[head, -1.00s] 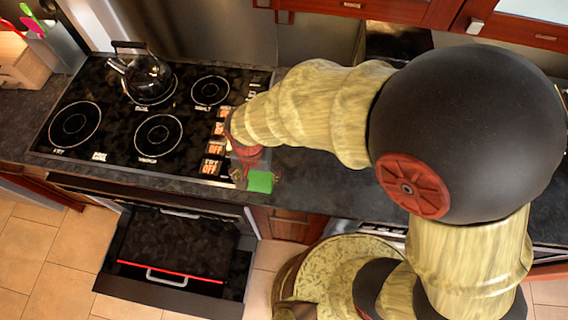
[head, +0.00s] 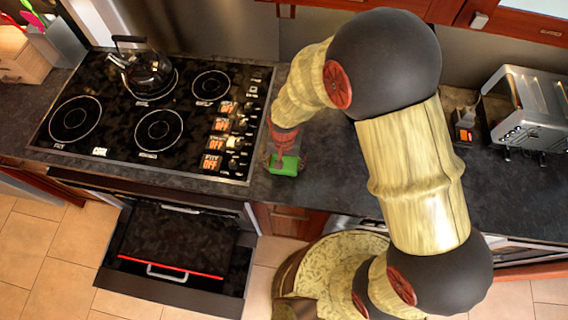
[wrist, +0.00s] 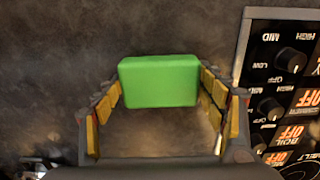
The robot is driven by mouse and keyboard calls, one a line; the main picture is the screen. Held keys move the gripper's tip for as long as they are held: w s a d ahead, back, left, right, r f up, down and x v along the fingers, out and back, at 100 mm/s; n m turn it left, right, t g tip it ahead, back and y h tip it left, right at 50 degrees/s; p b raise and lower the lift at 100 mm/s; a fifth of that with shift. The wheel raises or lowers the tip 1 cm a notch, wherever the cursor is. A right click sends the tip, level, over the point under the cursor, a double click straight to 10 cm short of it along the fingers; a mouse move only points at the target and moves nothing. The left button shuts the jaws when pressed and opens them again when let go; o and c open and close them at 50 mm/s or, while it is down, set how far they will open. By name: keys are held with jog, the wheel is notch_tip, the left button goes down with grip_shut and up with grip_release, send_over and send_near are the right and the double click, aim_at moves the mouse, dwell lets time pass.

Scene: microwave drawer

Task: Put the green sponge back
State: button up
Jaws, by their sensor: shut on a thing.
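The green sponge (head: 285,165) is a small bright green block near the front of the dark countertop, just right of the stove. It also shows in the wrist view (wrist: 160,81), between the two finger pads. My gripper (head: 282,156) is right above the sponge in the head view, pointing down. In the wrist view my gripper (wrist: 162,88) is shut on the sponge, with yellow pads at its left and right ends. I cannot tell whether the sponge touches the counter.
The black stove (head: 150,115) with a kettle (head: 146,72) lies left of my gripper. A toaster oven (head: 540,108) and a small dark object (head: 464,124) stand at the right. A drawer (head: 170,262) is open below the stove. The counter around the sponge is clear.

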jog(key=shift+f, duration=0.45)
jog(key=shift+f, duration=0.15)
jog(key=o, duration=1.1)
notch_tip(320, 180, up, 12)
jog(key=shift+r+p, duration=0.25)
jog(key=shift+p, duration=0.15)
